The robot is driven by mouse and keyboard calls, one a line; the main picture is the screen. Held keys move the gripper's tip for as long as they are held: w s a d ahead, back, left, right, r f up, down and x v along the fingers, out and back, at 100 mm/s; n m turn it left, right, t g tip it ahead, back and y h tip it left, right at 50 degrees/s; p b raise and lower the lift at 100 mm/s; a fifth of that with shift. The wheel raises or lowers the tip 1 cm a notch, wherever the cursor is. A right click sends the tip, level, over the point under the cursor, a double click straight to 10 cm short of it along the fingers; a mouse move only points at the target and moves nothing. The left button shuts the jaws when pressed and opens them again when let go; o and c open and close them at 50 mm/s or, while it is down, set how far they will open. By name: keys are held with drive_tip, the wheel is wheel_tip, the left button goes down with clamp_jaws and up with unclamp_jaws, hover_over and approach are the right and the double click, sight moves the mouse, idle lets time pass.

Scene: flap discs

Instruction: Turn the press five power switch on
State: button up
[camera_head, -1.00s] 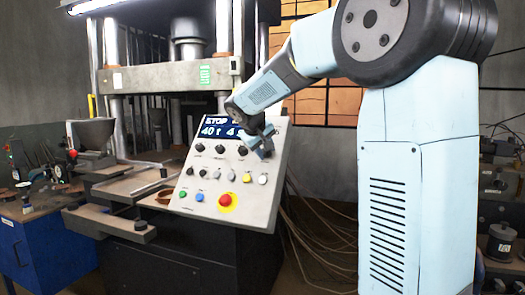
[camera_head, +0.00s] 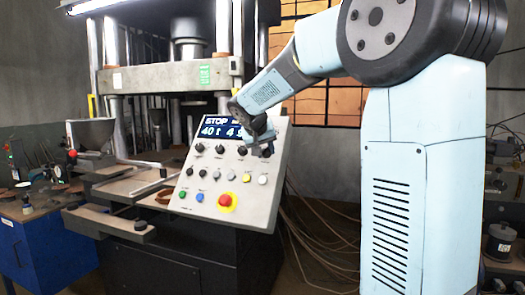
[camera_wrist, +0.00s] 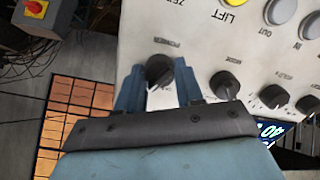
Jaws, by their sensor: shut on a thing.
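The press's tilted control panel (camera_head: 212,215) faces me in the head view, with a lit display (camera_head: 222,128) reading "STOP". The power switch (camera_wrist: 160,70) is a dark rotary knob below the label "POWER" in the wrist view. My gripper (camera_wrist: 158,75) has one blue finger on each side of this knob and is shut on it. In the head view my gripper (camera_head: 264,146) is at the panel's upper right, and the arm hides much of the switch there. I cannot tell which way the knob points.
Another black knob (camera_wrist: 225,84) sits close beside the power switch. The panel also bears a yellow button (camera_head: 246,178), a green button (camera_head: 182,195), a blue button (camera_head: 200,197) and a red emergency stop (camera_head: 228,200). Loose cables (camera_head: 325,225) hang right of the press.

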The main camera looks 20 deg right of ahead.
drive_tip(key=shift+a+f, duration=0.1)
drive_tip(key=o, duration=1)
drive_tip(key=v, duration=1.3)
drive_tip(key=shift+s+r, duration=0.15)
drive_tip(key=shift+r, duration=0.15)
drive_tip(key=shift+s+a, duration=0.1)
drive_tip(key=s+d+f+y, duration=0.1)
drive_tip(key=s+f, duration=0.5)
drive_tip(key=s, duration=0.3)
drive_tip(key=s+d+f+n+g+y, duration=0.1)
drive_tip(key=s+f+y, duration=0.1)
drive_tip(key=s+f, duration=0.5)
drive_tip(key=s+d+f+n+y, duration=0.1)
drive_tip(key=s+f, duration=0.5)
drive_tip(key=s, duration=0.7)
drive_tip(key=shift+d+f+g+y, duration=0.25)
drive_tip(key=shift+d+g+y, duration=0.15)
drive_tip(key=shift+d+y, duration=0.1)
